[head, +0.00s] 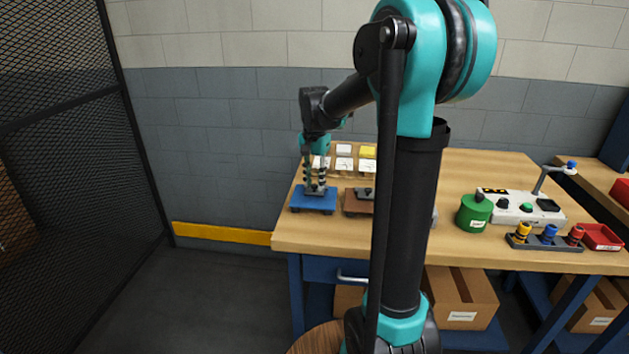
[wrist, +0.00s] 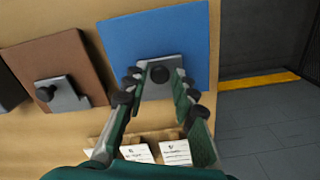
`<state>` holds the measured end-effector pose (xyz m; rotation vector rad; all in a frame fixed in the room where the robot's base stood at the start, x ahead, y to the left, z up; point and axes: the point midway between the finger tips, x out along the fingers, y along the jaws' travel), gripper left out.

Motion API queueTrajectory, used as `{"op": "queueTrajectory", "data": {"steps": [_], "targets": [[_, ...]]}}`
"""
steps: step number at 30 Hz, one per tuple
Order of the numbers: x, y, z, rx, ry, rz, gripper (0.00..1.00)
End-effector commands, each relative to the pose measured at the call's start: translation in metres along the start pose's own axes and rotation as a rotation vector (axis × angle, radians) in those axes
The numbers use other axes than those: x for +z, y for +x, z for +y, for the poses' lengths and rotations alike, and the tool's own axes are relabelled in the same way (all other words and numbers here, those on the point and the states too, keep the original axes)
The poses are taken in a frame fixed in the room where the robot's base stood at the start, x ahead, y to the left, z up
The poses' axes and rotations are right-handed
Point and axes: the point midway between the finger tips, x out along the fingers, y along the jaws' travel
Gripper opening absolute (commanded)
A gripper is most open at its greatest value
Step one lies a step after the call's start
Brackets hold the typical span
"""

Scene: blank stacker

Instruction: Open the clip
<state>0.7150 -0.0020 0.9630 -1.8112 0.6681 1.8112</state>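A blue board (head: 312,202) sits at the left end of the workbench, and it fills the top middle of the wrist view (wrist: 160,35). My gripper (head: 315,187) points down over the blue board. In the head view my fingers partly hide the clip.
A brown board (wrist: 58,70) with a similar grey clip (wrist: 64,95) lies beside the blue one. Label cards (head: 344,164) stand behind the boards. A green canister (head: 474,213) and a white control box (head: 522,208) stand further right. The bench's left edge is close.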

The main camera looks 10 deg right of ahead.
Motion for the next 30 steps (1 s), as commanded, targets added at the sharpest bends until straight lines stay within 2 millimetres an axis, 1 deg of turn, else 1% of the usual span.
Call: {"op": "queueTrajectory", "data": {"steps": [1,5,6,13,24,30], "targets": [[0.000,0.000,0.000,0.000,0.000,0.000,0.17],[0.000,0.000,0.000,0.000,0.000,0.000,0.01],[0.000,0.000,0.000,0.000,0.000,0.000,0.00],[-0.003,-0.001,-0.001,0.013,0.001,-0.032,0.00],[-0.016,-0.007,-0.006,0.113,0.002,-0.271,0.00],[-0.019,-0.009,-0.008,0.148,0.001,-0.357,0.00]]}}
